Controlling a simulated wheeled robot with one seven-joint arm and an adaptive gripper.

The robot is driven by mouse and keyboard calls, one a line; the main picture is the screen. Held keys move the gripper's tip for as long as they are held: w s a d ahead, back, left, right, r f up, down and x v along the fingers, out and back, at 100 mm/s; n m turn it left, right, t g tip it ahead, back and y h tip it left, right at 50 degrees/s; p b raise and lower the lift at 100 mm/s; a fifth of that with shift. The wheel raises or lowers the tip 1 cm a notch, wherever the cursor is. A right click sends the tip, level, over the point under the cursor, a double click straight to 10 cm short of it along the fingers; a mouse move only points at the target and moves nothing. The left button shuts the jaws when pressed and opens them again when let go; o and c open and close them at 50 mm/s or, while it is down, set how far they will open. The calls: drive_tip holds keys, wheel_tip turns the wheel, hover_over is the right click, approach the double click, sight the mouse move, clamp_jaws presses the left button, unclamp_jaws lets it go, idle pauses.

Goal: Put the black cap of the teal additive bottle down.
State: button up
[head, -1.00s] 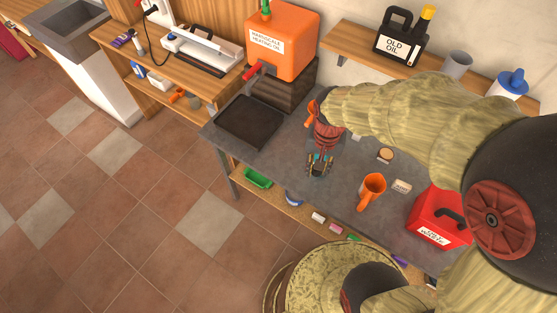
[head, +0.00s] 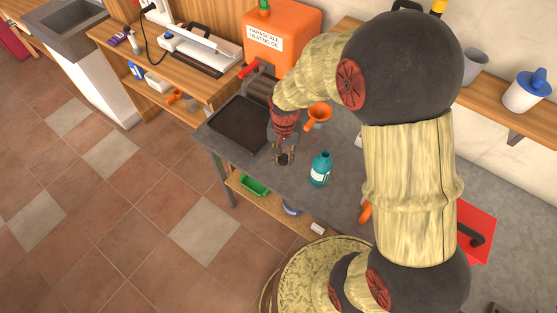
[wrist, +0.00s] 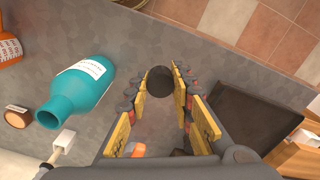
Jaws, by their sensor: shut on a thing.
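My gripper (head: 284,158) is low over the grey worktop, between the dark tray and the bottle. It is shut on the black cap (wrist: 160,80), which sits between the fingertips in the wrist view. In the head view the cap (head: 283,159) is small and partly covered by the fingers. I cannot tell whether it touches the worktop. The teal additive bottle (head: 320,170) stands uncapped, to the right of my gripper. It also shows in the wrist view (wrist: 82,92), with its open mouth visible.
The dark tray (head: 236,131) lies left of my gripper on the grey worktop (head: 262,176). An orange funnel (head: 318,115) is behind the bottle. The orange heating oil tank (head: 290,35) stands at the back.

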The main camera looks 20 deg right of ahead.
drive_tip(key=w+f, duration=0.1)
drive_tip(key=f, duration=0.1)
drive_tip(key=w+f+b, duration=0.1)
drive_tip(key=w+f, duration=0.3)
drive_tip(key=shift+w+d+f+b, duration=0.2)
drive_tip(key=shift+w+d+b, duration=0.05)
drive_tip(key=shift+b, duration=0.1)
drive_tip(key=shift+f+b, duration=0.55)
drive_tip(key=shift+f, duration=0.85)
drive_tip(key=shift+f, duration=0.15)
drive_tip(key=o, duration=0.7)
drive_tip(key=shift+o, duration=0.2)
